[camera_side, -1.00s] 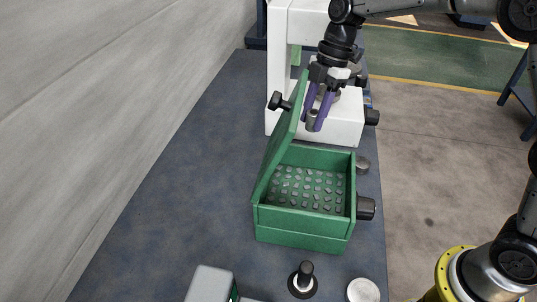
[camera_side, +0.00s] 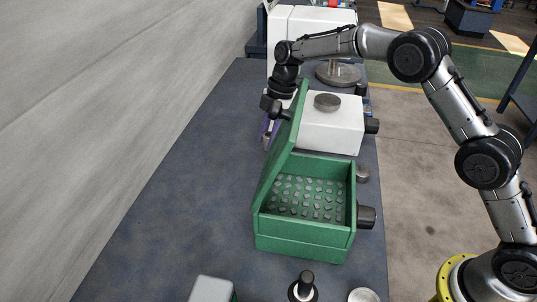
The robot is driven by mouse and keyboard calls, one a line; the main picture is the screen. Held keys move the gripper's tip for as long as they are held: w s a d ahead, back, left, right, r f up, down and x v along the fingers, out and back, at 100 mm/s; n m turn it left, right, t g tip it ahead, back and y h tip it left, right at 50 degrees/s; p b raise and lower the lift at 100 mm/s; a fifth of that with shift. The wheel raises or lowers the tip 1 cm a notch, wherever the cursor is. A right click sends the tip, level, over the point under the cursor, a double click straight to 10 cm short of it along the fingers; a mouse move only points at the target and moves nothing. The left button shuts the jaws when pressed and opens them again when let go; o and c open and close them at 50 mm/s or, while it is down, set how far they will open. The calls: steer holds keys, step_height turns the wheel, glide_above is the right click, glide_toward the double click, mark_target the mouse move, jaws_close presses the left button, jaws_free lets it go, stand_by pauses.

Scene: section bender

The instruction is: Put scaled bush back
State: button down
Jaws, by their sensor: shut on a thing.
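My gripper (camera_side: 268,134) has purple fingers and is shut on a small grey cylindrical bush (camera_side: 266,143). It is at the left of the raised green lid (camera_side: 279,150), which hides part of the fingers. The bush shows only as a small grey end beside the lid's edge; any scale on it is too small to see. The green box (camera_side: 303,232) stands open on the dark bench, with several small grey pieces on its inner floor. My gripper is outside the box, beyond its left back side.
A white machine (camera_side: 325,125) with a grey round disc (camera_side: 327,102) on top stands behind the box. A black knob (camera_side: 366,217) juts from the box's right side. A black-handled tool (camera_side: 304,285) and a pale disc (camera_side: 362,296) are in front. The bench at left is clear.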

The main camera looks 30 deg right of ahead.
steer(key=shift+f, duration=2.8)
steer(key=shift+f, duration=0.1)
steer(key=c, duration=0.5)
jaws_free()
steer(key=shift+f, duration=0.1)
steer(key=shift+v, duration=4)
